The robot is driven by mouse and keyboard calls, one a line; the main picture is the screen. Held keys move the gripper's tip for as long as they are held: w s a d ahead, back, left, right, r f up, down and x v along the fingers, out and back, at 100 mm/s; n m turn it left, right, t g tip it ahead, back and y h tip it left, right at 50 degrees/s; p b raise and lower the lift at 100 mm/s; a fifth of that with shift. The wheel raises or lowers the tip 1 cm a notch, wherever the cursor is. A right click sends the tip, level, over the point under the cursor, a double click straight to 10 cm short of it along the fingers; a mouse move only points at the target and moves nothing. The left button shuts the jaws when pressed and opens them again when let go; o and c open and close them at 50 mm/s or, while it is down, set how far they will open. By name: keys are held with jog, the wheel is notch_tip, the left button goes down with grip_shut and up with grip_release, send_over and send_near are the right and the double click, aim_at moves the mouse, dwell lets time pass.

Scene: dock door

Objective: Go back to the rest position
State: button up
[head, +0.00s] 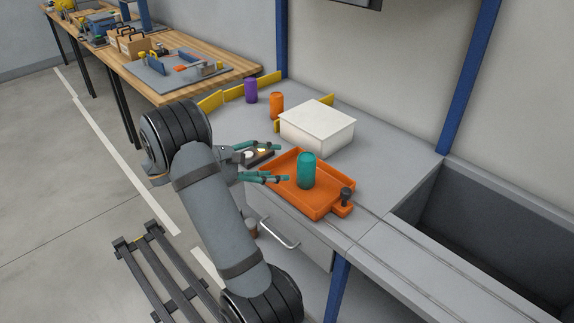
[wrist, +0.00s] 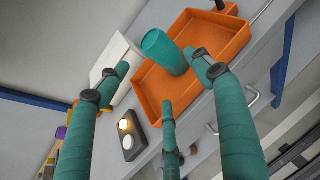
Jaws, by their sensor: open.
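My gripper (head: 283,162) has teal fingers and is spread open and empty above the left side of the orange tray. Its fingers also show in the wrist view (wrist: 158,68), apart from one another with nothing between them. A teal cup (head: 307,171) stands upright in the tray (head: 318,209), to the right of my fingertips. In the wrist view the cup (wrist: 164,52) lies beyond the fingertips, near the right finger. I cannot tell how wide the gap to it is.
A white box (head: 317,127) stands behind the tray. Orange (head: 277,105) and purple (head: 251,91) cans stand further back. A dark button box (head: 259,157) with a lit button sits beside my gripper. A dark sunken bin (head: 490,235) is at right. A wooden bench (head: 235,75) is at the back left.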

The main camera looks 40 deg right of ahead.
jog(key=shift+v, duration=0.95)
jog(key=shift+c, duration=0.5)
